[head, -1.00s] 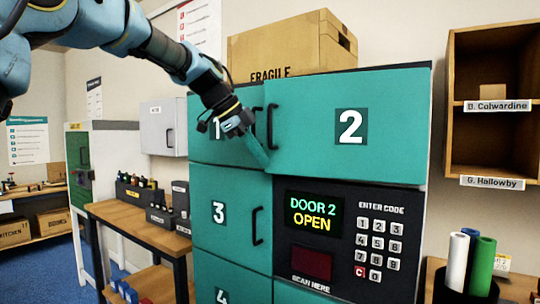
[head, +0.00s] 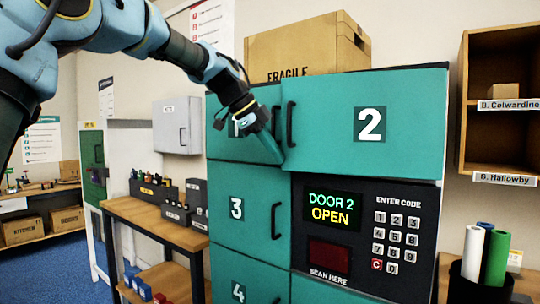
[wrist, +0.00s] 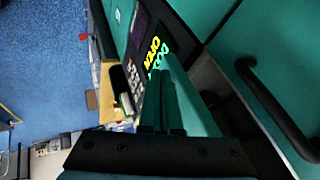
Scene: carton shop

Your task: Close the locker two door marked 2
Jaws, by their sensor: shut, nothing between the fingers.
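The teal door marked 2 (head: 400,122) is at the top right of the locker bank in the head view. It stands a little proud of the cabinet front, with a black handle (head: 290,124) near its left edge. The display (head: 332,208) below it reads DOOR 2 OPEN. My gripper (head: 276,150) is shut and empty, pointing down and right at the left edge of door 2, in front of door 1. I cannot tell whether the fingertips touch door 2. In the wrist view, the gripper (wrist: 165,115) points towards the display (wrist: 155,55), and a black handle (wrist: 278,110) is beside it.
Door 1 (head: 222,148) is partly covered by my arm. Door 3 (head: 237,235) is below it. A keypad (head: 395,240) is right of the display. A FRAGILE carton (head: 305,48) sits on top of the lockers. A wooden bench (head: 150,215) stands at the left.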

